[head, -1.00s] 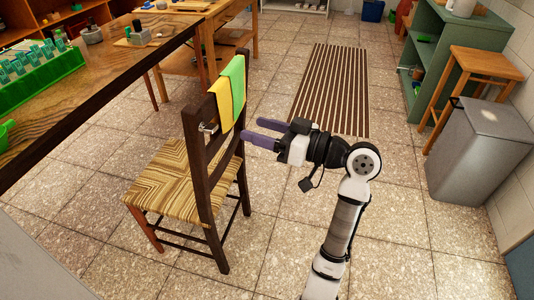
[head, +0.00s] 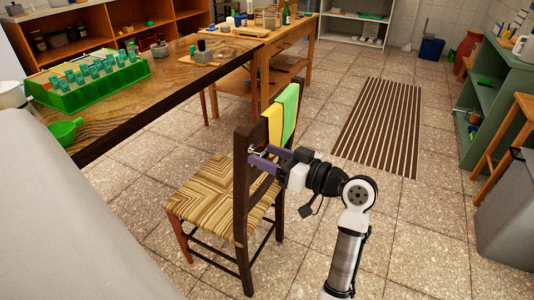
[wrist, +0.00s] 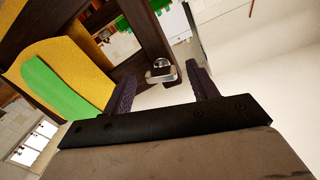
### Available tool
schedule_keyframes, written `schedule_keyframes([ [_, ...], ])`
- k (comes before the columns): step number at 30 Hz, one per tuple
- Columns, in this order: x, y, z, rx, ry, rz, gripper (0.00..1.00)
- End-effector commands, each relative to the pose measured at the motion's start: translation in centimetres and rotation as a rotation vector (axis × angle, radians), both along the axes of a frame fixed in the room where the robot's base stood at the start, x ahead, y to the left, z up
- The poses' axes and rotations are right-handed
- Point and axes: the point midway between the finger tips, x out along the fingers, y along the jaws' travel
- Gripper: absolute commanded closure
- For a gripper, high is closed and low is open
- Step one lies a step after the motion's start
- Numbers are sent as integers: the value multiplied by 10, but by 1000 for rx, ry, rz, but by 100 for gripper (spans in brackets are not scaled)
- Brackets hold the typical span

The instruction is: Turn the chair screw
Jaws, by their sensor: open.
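The chair (head: 220,200) has a dark wooden frame and a striped woven seat, and stands beside the wooden table. The chair screw (wrist: 161,72) is a small silvery metal piece on the chair's dark back post, seen between my fingers in the wrist view. It is small and partly hidden by my fingers in the head view. My gripper (head: 262,163) is open, with its purple fingers at the chair's back post. In the wrist view my gripper (wrist: 162,88) has one finger on each side of the screw, with gaps showing. I cannot tell whether either finger touches it.
Yellow (wrist: 75,62) and green (head: 288,112) cloths hang over the chair's top, close to my gripper. The table (head: 160,95) holds a green rack (head: 95,85).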

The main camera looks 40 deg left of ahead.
Motion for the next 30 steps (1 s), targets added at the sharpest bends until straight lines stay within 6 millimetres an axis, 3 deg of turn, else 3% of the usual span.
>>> schedule_keyframes([
  [11, -1, 7, 0, 0, -1, -1, 42],
  [22, -1, 7, 0, 0, 0, 0, 86],
  [30, -1, 7, 1, -8, 29, 0, 86],
])
